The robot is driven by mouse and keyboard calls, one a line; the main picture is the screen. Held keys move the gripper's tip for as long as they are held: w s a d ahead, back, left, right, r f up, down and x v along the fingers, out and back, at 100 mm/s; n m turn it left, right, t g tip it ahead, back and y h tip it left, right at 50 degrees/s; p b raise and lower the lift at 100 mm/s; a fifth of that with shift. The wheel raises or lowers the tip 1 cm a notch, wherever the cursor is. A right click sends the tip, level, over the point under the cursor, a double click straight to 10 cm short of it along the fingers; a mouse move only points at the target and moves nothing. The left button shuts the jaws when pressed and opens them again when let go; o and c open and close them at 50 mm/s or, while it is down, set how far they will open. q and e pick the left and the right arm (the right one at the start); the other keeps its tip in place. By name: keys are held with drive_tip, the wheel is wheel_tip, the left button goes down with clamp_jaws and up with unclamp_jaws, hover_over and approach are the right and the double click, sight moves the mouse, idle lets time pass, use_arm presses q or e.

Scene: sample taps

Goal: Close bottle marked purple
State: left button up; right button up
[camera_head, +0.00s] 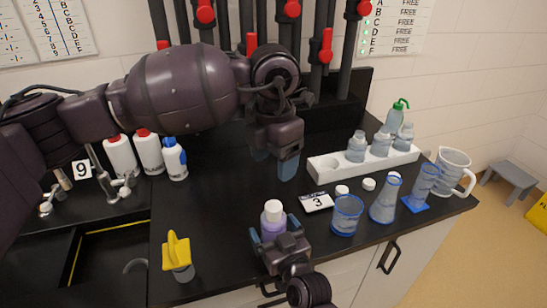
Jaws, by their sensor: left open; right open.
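A small bottle with a purplish body and a pale lilac-white top (272,211) stands upright near the front edge of the black bench. I cannot tell whether the top is a seated cap. My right gripper (274,232) comes from the front edge, with its open blue fingers on either side of the bottle's lower body. Contact is not clear, and the bottle's base is hidden. My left gripper (274,163) is open and empty, pointing down behind and above the bottle. Two loose white caps, one (342,190) and another (369,184), lie right of it.
A white rack (325,167) holds several clear bottles. A "3" card (317,202), a blue-rimmed beaker (347,215), a flask (385,205) and a jug (453,172) stand right. A yellow-topped item (177,253) is front left, near the sink.

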drive_tip(key=v, duration=1)
drive_tip(key=shift+s, duration=0.4)
drive_tip(key=shift+d, duration=0.15)
drive_tip(key=shift+s, duration=0.1)
